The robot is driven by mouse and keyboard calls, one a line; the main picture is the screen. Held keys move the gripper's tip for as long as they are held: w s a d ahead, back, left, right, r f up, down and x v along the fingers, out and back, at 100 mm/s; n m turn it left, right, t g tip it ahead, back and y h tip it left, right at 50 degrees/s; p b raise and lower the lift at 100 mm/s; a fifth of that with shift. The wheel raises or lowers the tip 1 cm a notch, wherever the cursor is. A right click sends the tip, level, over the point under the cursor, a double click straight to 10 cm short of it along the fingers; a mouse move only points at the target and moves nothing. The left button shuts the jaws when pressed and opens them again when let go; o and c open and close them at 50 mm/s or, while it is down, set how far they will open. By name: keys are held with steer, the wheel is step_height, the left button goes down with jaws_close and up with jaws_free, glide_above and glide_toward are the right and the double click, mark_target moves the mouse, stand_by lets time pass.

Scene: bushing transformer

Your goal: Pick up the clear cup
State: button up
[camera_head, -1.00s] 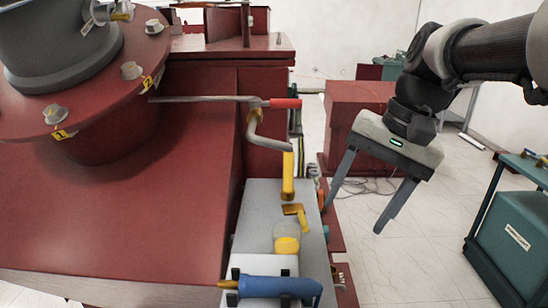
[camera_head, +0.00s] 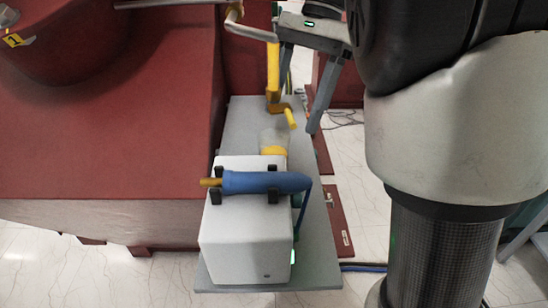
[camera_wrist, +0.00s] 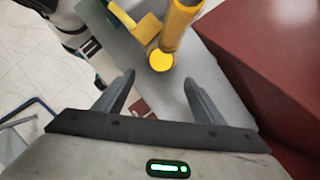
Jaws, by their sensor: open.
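The clear cup (camera_head: 273,137) is see-through, with yellow at its lower part. It stands on the grey shelf (camera_head: 318,262), just behind the white box, in the head view. I cannot make it out in the wrist view. My gripper (camera_head: 298,98) is open and empty, above and beyond the cup, near the yellow pipe (camera_head: 273,65). In the wrist view the pipe's round yellow end (camera_wrist: 161,60) shows just beyond the gap between my open fingers (camera_wrist: 160,82). I cannot tell whether a finger touches the pipe.
A blue tool (camera_head: 262,182) rests in black holders on the white box (camera_head: 245,235), in front of the cup. A yellow crank piece (camera_head: 289,114) juts out behind the cup. The red transformer body (camera_head: 110,140) stands left of the shelf.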

mark_target(274, 138)
steer(key=s+a+f, duration=0.1)
steer(key=s+a+f+b, duration=0.1)
steer(key=f, duration=0.1)
steer(key=s+a+f, duration=0.1)
steer(key=shift+s+a+f, duration=0.25)
steer(key=shift+a+f, duration=0.05)
steer(key=shift+a, duration=0.05)
steer(key=c, duration=1.2)
steer(key=shift+r, duration=0.1)
steer(key=shift+c, duration=0.2)
